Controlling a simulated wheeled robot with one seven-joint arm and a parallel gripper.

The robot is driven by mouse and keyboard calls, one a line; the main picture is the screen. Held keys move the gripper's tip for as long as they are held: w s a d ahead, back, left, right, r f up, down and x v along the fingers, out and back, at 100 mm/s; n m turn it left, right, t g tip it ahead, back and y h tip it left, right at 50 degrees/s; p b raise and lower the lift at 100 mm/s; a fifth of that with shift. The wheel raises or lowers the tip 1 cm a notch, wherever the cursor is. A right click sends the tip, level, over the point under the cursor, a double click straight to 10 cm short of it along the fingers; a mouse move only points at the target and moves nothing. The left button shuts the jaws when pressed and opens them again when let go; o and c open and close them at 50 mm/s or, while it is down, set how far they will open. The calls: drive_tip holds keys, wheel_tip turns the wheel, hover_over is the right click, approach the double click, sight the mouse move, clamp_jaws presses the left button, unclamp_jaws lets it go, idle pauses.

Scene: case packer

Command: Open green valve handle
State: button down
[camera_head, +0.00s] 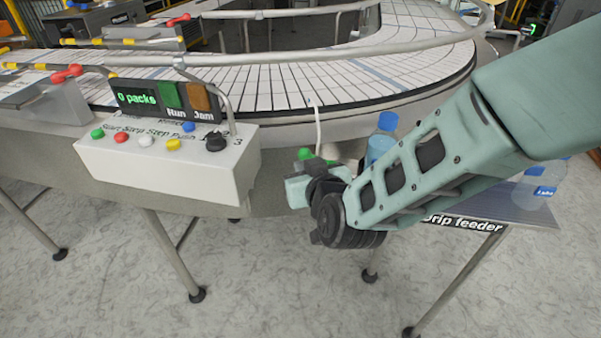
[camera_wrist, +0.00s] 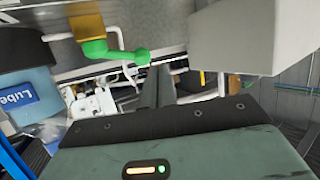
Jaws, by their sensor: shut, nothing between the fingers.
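The green valve handle (camera_wrist: 118,53) shows in the wrist view at upper left, joined to a brass-coloured valve body (camera_wrist: 87,20). In the head view, a small part of the green handle (camera_head: 305,154) shows just behind my gripper (camera_head: 317,164), and the rest is hidden. My gripper's dark fingers (camera_wrist: 158,75) are together and empty in the wrist view. They appear to the right of the handle's rounded end, close to it in the picture. I cannot tell whether they touch it.
A control box (camera_head: 165,170) with coloured buttons stands left of my gripper, under a "0 packs" display (camera_head: 137,98). A blue-capped bottle (camera_head: 382,143) is partly behind my arm. The drip feeder shelf (camera_head: 520,208) is at right. A white slatted conveyor (camera_head: 270,75) curves behind.

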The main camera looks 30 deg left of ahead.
drive_tip(key=s+d+r+b, duration=0.3)
drive_tip(key=s+d, duration=0.1)
drive_tip(key=s, duration=0.4)
drive_tip(key=shift+d, duration=0.2)
drive_tip(key=shift+w+r, duration=0.1)
